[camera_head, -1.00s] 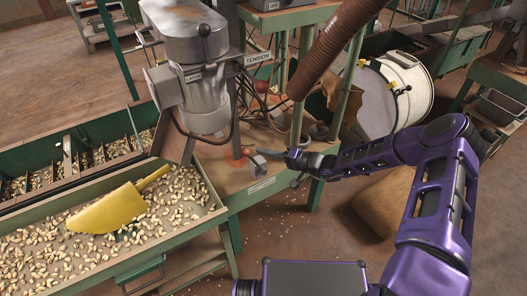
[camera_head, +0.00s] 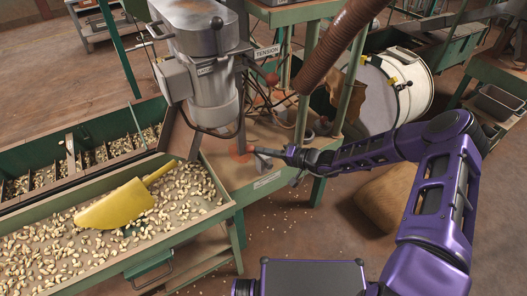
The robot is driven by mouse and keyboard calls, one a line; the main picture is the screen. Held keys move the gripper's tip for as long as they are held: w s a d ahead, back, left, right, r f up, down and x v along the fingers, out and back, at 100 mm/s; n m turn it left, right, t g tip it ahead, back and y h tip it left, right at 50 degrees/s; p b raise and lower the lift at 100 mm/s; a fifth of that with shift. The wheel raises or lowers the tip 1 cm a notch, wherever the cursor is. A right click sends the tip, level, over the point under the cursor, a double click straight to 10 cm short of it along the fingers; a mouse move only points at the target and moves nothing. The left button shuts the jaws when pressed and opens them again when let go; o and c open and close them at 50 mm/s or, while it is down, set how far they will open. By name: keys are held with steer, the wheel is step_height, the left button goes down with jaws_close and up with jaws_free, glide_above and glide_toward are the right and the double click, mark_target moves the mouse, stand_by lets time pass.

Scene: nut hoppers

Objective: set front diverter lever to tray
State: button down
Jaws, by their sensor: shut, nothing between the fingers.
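A grey motor-like machine (camera_head: 198,75) stands on the green-framed bench, with a round orange-red part (camera_head: 240,153) at its foot on the bench top. My gripper (camera_head: 285,155) reaches in from the right, low over the bench's front right corner. It is shut and empty. A thin grey piece lies between its tip and the orange-red part; I cannot tell whether it is the lever's arm or my fingers. The front diverter lever is too small here to make out for certain, and I cannot tell its setting or whether my gripper touches it.
A green trough (camera_head: 150,262) of nuts with a yellow scoop (camera_head: 115,207) is at the left. A brown hose (camera_head: 330,45) and green posts rise behind my gripper. A white drum (camera_head: 405,90) stands at the back right. A brown sack (camera_head: 385,198) lies on the floor below my arm.

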steer(key=w+r+v, duration=0.1)
steer(key=w+v, duration=0.1)
steer(key=v, duration=1.1)
steer(key=shift+w+d+r, duration=0.15)
steer(key=shift+d+r, duration=0.1)
steer(key=shift+r, duration=0.1)
